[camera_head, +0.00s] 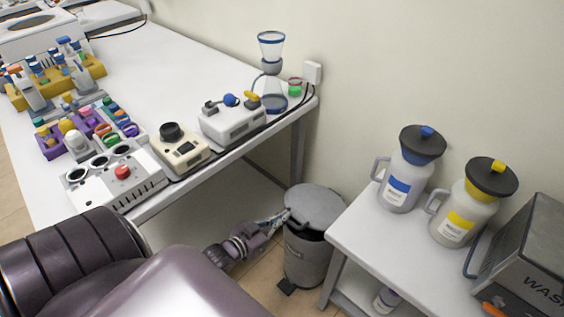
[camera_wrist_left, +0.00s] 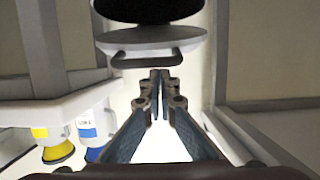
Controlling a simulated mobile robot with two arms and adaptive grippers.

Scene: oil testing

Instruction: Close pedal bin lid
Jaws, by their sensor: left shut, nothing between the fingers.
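The grey pedal bin (camera_head: 305,262) stands on the floor between the long bench and the side table. Its round grey lid (camera_head: 318,206) is tilted, partly raised, with a dark gap under its front edge. My left gripper (camera_head: 284,216) is shut and empty, its fingertips at the lid's left side. In the left wrist view, which is upside down, the lid (camera_wrist_left: 152,45) with a curved handle lies just beyond the shut fingertips (camera_wrist_left: 160,76); I cannot tell if they touch. The dark bin opening (camera_wrist_left: 150,8) shows above it. My right gripper is not in view.
The side table (camera_head: 350,235) on the right holds a blue-label bottle (camera_head: 397,187), a yellow-label bottle (camera_head: 459,222) and a grey washer box (camera_head: 530,265). The long white bench (camera_head: 150,70) carries several instruments. The bin's black pedal (camera_head: 287,287) is at floor level.

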